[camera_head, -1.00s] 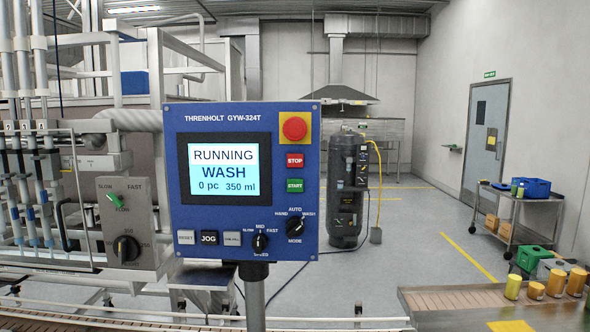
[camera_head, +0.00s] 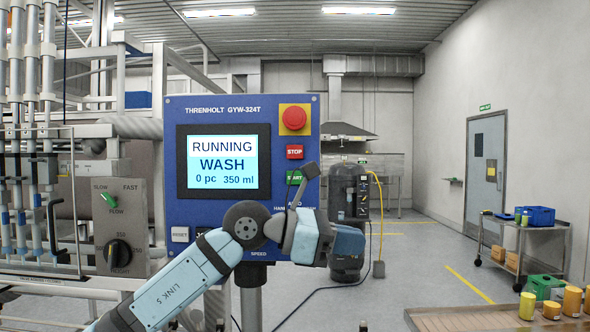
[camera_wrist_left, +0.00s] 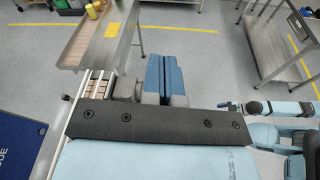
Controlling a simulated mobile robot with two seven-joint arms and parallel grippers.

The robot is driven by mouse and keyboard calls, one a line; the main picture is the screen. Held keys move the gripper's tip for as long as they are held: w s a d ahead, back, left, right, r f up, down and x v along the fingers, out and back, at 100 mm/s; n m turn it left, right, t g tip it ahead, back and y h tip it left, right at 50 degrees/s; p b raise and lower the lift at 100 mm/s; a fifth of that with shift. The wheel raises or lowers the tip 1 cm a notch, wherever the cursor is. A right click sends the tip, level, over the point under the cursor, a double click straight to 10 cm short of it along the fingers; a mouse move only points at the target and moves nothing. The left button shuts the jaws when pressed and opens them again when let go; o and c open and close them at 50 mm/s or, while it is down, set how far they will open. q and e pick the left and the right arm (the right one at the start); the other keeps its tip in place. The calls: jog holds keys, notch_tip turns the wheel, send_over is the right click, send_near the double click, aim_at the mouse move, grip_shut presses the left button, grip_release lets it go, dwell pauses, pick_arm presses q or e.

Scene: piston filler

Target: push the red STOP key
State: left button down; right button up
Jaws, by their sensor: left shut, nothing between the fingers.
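The red STOP key (camera_head: 295,152) is on the blue control panel (camera_head: 183,110), under the round red emergency button (camera_head: 293,118) and above the green START key (camera_head: 294,178). The STOP key is fully visible. My left gripper (camera_head: 350,244) is in front of the panel's lower right, below and right of the STOP key and apart from it, pointing right. Its blue fingers are shut together and empty, as the left wrist view (camera_wrist_left: 164,78) also shows. A dark part of my wrist partly covers START.
The screen (camera_head: 222,162) reads RUNNING, WASH, 0 pc, 350 ml. My left arm hides the lower keys and most of the mode knob. A grey side box (camera_head: 120,220) with knobs stands left. A conveyor with yellow containers (camera_head: 572,301) is at lower right.

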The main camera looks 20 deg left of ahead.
aim_at(294, 149)
pick_arm(q)
jog(key=a+r+t+y+b, duration=0.1)
jog(key=a+r+t+y, duration=0.3)
jog(key=r, duration=0.3)
jog(key=a+r+m+t+y+b, duration=0.1)
jog(key=a+r+t+y+b, duration=0.1)
jog(key=a+r, duration=0.3)
notch_tip(294, 149, up, 3)
jog(key=shift+w+a+f+t+y, duration=0.15)
jog(key=shift+w+a+t+y, duration=0.2)
jog(key=shift+t+y, duration=0.55)
pick_arm(e)
notch_tip(294, 149, down, 3)
jog(key=shift+w+a+r, duration=0.1)
jog(key=shift+w+a, duration=0.05)
pick_arm(q)
jog(key=shift+a, duration=0.1)
